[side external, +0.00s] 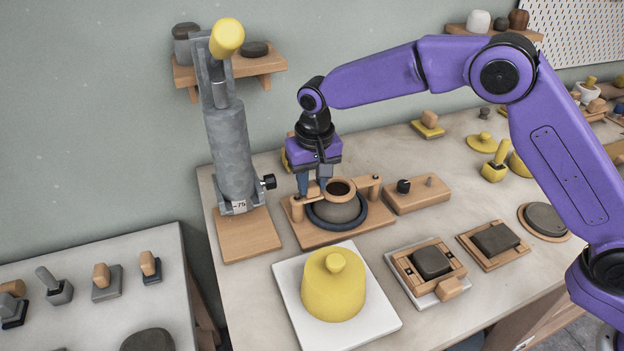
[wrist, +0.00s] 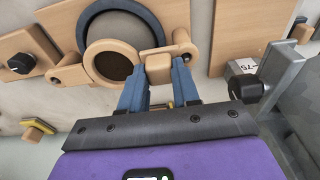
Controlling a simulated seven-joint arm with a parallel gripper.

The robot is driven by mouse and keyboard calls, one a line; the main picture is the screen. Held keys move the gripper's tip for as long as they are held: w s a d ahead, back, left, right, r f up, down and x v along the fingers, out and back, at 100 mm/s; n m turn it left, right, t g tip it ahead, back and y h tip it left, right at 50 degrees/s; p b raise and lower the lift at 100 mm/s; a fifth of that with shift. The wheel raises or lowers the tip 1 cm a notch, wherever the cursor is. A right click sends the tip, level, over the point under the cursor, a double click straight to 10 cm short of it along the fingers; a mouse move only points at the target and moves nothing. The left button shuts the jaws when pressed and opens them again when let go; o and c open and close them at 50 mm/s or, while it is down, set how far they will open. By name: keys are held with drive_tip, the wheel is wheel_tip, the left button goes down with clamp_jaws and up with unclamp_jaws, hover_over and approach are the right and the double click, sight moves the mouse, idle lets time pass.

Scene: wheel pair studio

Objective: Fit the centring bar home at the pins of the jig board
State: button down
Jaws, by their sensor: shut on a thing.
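The centring bar (side external: 341,201) is tan wood with a ring in its middle and an arm to each side. It lies across the jig board (side external: 302,234), its ring over a dark grey round piece inside a dark blue ring. The pins (side external: 375,184) stand at the bar's two ends. My gripper (side external: 314,188) is shut on the bar's tan grip block, left of the ring. In the wrist view the block (wrist: 158,68) sits between my fingertips, and the bar's ring (wrist: 110,45) is beside it. I cannot tell whether the bar's ends are fully down on the pins.
A grey lever press (side external: 232,150) stands close on the left. A wooden block with a black knob (side external: 404,186) lies close on the right. A yellow domed piece (side external: 333,287) on a white slab is in front. Small wooden frames (side external: 428,262) lie at front right.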

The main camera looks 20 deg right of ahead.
drive_tip(key=shift+f, duration=0.15)
drive_tip(key=c, duration=0.7)
unclamp_jaws()
drive_tip(key=shift+c, duration=0.2)
wheel_tip(320, 180, up, 17)
drive_tip(key=s, duration=0.2)
drive_tip(key=shift+r, duration=0.2)
drive_tip(key=shift+s, duration=0.1)
